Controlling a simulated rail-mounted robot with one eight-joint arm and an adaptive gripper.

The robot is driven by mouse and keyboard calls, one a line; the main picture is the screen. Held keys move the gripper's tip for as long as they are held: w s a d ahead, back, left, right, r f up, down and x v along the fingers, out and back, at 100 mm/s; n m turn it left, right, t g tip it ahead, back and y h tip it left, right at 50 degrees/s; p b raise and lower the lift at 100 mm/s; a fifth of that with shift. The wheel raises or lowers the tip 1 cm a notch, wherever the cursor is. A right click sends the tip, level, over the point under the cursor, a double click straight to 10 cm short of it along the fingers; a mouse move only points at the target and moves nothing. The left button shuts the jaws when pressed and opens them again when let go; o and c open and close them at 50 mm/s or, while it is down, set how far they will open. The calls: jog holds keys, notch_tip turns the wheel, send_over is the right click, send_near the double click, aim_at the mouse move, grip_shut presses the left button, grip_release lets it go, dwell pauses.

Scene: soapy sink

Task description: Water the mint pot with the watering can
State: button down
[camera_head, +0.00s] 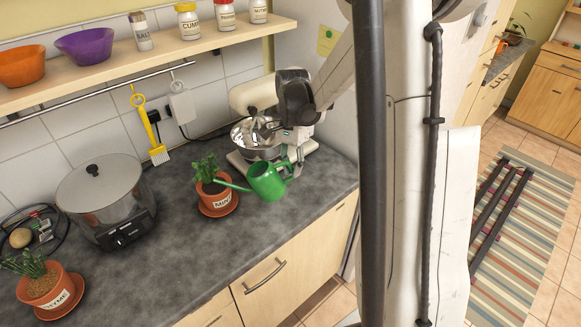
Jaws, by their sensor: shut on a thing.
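The green watering can (268,182) is held by my gripper (293,165) at its right side, above the counter near the front edge. Its spout points left, and the spout tip reaches the mint plant's pot rim in the picture; I cannot tell whether it touches. The mint pot (214,199) is a terracotta pot labelled MINT, upright on a terracotta saucer, with green leaves on top. My gripper is shut on the can; its fingers are partly hidden by the can and the arm. No water stream is visible.
A stand mixer with a metal bowl (255,141) stands behind the can. A grey pot (101,192) on a black cooker and a thyme pot (50,290) stand to the left. A shelf (150,52) with bowls and spice jars hangs above. Counter (165,250) in front is clear.

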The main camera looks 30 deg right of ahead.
notch_tip(320, 180, down, 2)
jog(key=shift+d+t+y+b, duration=0.15)
jog(key=shift+t+y+b, duration=0.2)
jog(key=shift+b, duration=0.25)
jog(key=shift+s+r, duration=0.1)
jog(key=s+r, duration=0.3)
jog(key=s, duration=0.3)
jog(key=shift+d+p, duration=0.45)
jog(key=shift+w, duration=0.1)
jog(key=f+y+b, duration=0.1)
jog(key=f+b, duration=0.1)
jog(key=f+t+y+b, duration=0.1)
jog(key=f+b, duration=0.1)
jog(key=b, duration=0.1)
jog(key=f+y+b, duration=0.1)
jog(key=f+b, duration=0.1)
jog(key=f, duration=0.1)
jog(key=shift+w+a+t, duration=0.15)
jog(key=shift+a+t, duration=0.1)
jog(key=shift+a, duration=0.1)
